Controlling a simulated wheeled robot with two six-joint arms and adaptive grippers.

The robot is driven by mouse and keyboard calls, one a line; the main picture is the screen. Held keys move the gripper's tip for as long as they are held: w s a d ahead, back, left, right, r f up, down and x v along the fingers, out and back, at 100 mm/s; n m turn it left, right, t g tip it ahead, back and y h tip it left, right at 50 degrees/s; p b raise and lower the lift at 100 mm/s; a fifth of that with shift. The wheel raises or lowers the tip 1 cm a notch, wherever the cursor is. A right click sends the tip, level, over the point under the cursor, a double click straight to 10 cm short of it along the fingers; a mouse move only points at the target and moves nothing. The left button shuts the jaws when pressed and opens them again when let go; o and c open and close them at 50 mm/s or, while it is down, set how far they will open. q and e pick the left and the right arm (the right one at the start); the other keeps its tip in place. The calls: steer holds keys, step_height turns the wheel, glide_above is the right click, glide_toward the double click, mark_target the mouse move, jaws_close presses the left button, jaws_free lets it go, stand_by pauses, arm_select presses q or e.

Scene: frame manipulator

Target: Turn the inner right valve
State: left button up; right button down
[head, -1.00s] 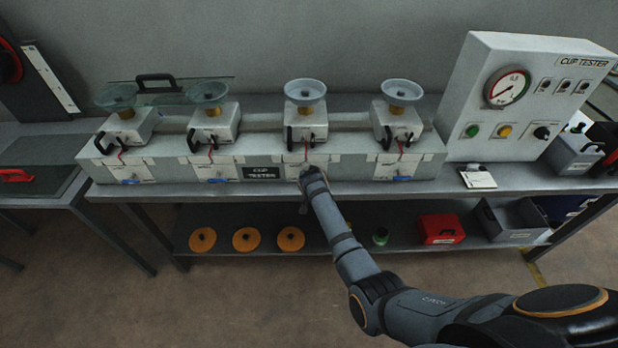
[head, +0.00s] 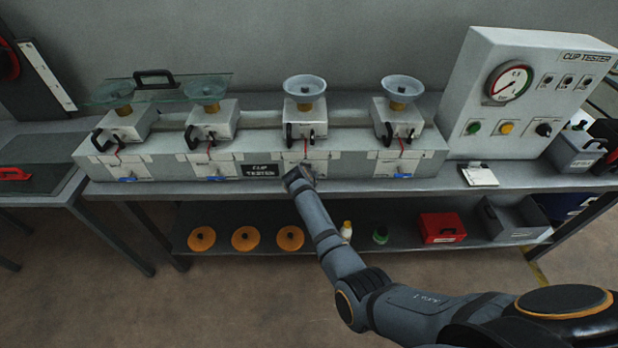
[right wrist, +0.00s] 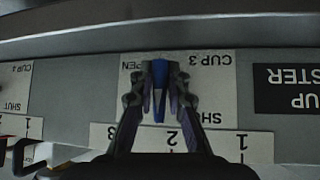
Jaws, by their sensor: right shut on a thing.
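The inner right valve is the blue lever (right wrist: 160,88) under the "CUP 3" label, on the white plate of the long grey cup tester. In the right wrist view, which shows the labels upside down, the lever stands upright in the picture. My right gripper (right wrist: 160,80) has its two fingers closed around it from both sides. In the head view my right gripper (head: 300,178) is at the bench front below the third cup and hides this valve. Blue valves of cup 1 (head: 127,179), cup 2 (head: 216,178) and cup 4 (head: 402,175) are visible. My left gripper is not in view.
Glass cups stand on top of the tester, with a clear lid (head: 158,91) over the left ones. A gauge box (head: 470,150) stands at the right. The lower shelf holds orange discs (head: 246,239), a red box (head: 441,228) and a grey bin (head: 513,222).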

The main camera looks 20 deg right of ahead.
steer(key=c, duration=1.3)
jaws_free()
step_height(320, 180, up, 10)
steer(key=shift+r, duration=0.1)
